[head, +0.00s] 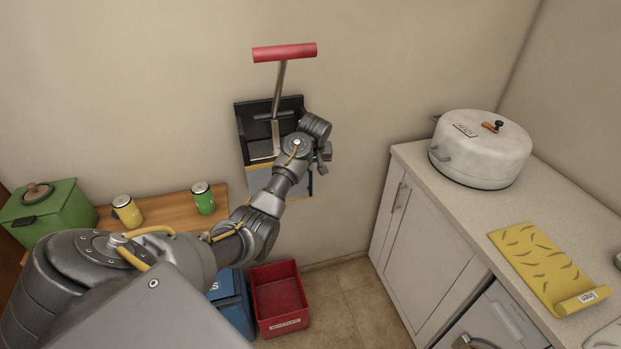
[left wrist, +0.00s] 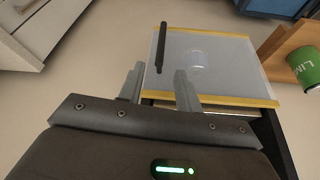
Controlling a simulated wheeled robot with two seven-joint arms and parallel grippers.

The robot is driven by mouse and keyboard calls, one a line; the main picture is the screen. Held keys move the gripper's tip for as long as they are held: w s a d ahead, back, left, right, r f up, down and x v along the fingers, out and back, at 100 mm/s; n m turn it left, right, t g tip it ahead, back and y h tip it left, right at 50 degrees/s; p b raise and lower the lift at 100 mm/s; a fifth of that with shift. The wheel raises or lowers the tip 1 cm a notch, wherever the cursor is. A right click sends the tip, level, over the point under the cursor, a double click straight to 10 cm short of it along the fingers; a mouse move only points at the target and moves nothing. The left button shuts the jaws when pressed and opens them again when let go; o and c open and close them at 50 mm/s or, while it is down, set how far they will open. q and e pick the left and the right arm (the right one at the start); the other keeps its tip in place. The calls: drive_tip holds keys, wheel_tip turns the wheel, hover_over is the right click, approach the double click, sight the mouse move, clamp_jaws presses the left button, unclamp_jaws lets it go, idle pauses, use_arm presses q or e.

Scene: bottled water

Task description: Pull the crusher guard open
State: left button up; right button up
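The can crusher (head: 242,125) hangs on the wall, with a black housing and a long lever ending in a red handle (head: 285,52). Its guard (head: 262,182), a pale see-through panel with yellow edges, is at the lower front, partly hidden by my arm. In the left wrist view the guard (left wrist: 235,78) fills the upper middle, and a black bar handle (left wrist: 162,50) stands on it. My left gripper (head: 324,153) is at the crusher's right side. Its fingers (left wrist: 160,74) are apart, with the bar's near end around the gap between the tips; contact is not visible. My right gripper is out of view.
A wooden shelf (head: 160,210) at left holds a yellow can (head: 127,211), a green can (head: 203,198) and a green box (head: 62,208). A red bin (head: 280,300) and a blue bin (head: 232,300) stand below. A counter (head: 425,160) with a white pot (head: 480,150) is at right.

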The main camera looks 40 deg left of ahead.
sight(311, 177)
use_arm(q)
drive_tip(key=p+x, duration=0.1)
drive_tip(key=x, duration=0.9)
drive_tip(key=shift+s, duration=0.1)
drive_tip(key=shift+c, duration=0.4)
clamp_jaws()
